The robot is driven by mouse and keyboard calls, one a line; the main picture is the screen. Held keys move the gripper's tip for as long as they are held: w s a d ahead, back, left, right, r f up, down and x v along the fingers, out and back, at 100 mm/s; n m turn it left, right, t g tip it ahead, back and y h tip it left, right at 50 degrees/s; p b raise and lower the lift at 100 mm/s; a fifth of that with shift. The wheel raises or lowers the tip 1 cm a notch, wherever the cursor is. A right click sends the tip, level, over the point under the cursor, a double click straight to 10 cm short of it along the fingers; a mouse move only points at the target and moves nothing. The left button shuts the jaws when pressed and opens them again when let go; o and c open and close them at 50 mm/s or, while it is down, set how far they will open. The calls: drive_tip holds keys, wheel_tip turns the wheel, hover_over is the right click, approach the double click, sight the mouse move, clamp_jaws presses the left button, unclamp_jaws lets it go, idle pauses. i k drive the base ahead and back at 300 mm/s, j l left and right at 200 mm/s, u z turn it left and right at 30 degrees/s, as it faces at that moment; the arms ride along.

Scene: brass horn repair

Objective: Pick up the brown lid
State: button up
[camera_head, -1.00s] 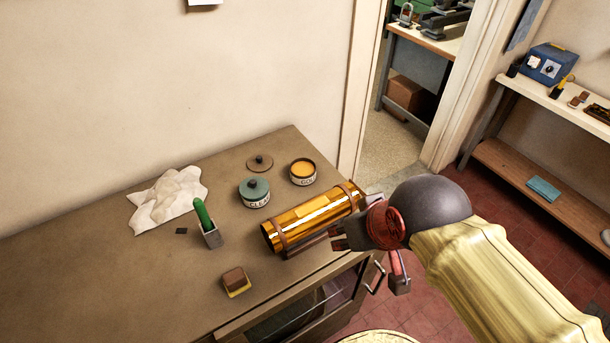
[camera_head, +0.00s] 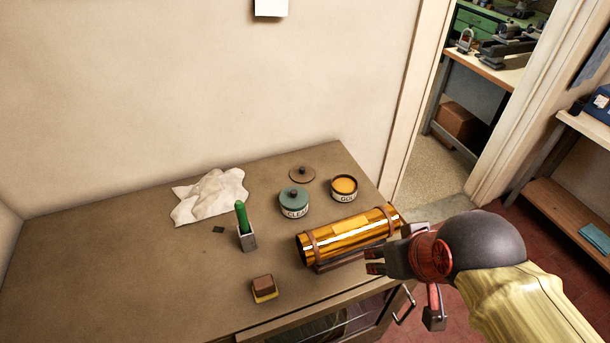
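The brown lid (camera_head: 302,174) is a flat round disc with a small dark knob. It lies on the cabinet top toward the back, behind the teal-lidded jar and left of the open jar. My gripper (camera_head: 372,262) is at the right, in front of the brass cylinder's right end and well apart from the lid. Its dark fingers point left and look spread, with nothing seen between them.
The brass cylinder (camera_head: 345,236) on its cradle lies between my gripper and the lid. The teal-lidded jar (camera_head: 294,203) and the open jar of orange paste (camera_head: 344,188) stand near the lid. A white cloth (camera_head: 210,196), green-handled tool in a holder (camera_head: 245,228) and brown-yellow block (camera_head: 264,288) are further left.

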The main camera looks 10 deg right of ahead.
sight(300, 173)
drive_tip(key=i+l+u, duration=0.1)
drive_tip(key=l+u, duration=0.8)
drive_tip(key=l, duration=0.15)
